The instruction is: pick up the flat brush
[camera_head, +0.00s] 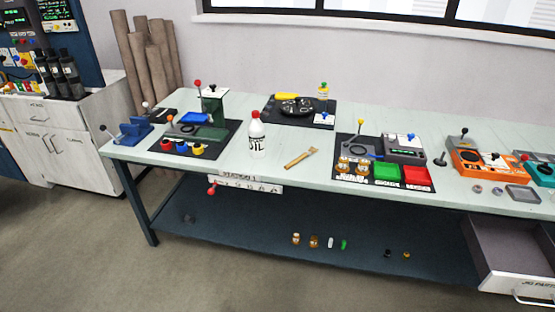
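The flat brush (300,158) appears to be the small tan, flat object lying on the pale green workbench (270,172), near the middle of its front half. It lies at a slant, its right end farther back. It is too small to make out the bristles clearly. Nothing covers it. My gripper is not in view.
A white oil bottle (256,131) with a red cap stands left of the brush. A black mat (342,180) with jars and green and red trays lies to the right. The bench around the brush is clear. An open drawer (512,256) juts out at lower right.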

